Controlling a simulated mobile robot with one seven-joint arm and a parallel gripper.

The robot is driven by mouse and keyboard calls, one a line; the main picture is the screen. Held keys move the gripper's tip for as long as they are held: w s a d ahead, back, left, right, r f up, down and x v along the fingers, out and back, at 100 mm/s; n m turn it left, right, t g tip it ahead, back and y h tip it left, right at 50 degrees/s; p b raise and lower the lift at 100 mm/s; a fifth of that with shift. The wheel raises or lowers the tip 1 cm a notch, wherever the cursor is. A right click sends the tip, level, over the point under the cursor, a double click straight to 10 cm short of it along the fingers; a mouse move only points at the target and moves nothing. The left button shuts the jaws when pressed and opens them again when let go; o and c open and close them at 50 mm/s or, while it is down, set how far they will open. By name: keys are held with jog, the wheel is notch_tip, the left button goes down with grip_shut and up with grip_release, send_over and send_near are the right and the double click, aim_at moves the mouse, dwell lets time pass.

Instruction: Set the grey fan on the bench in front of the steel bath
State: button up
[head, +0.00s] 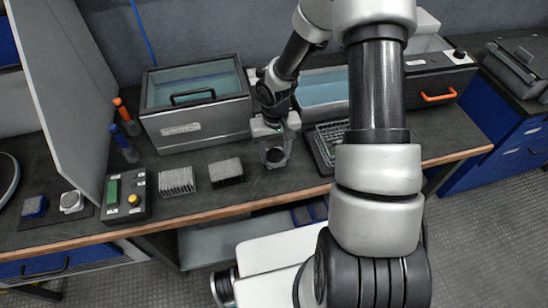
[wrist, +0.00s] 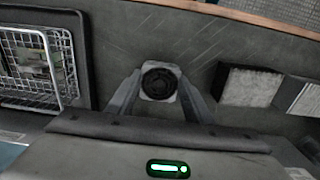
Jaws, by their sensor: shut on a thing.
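My gripper (head: 274,155) is shut on the grey fan (wrist: 158,83), a small light square frame with a dark round rotor. In the wrist view the two fingers (wrist: 160,98) stand on either side of it. The fan is low over the bench (head: 228,195); I cannot tell if it touches. A steel bath with a lid and dark handle (head: 195,128) stands behind and left of the fan. An open bath with pale blue liquid (head: 322,92) stands behind and right, partly hidden by my arm.
A wire basket (head: 326,140) on a dark tray lies close right of my gripper. Blue and grey parts (head: 35,206) (head: 71,201) sit at far left. The bench's wooden front edge (head: 215,212) is near.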

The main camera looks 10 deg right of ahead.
jog(key=shift+f, duration=1)
jog(key=shift+f, duration=0.1)
jog(key=o, duration=1)
jog(key=shift+o, duration=0.2)
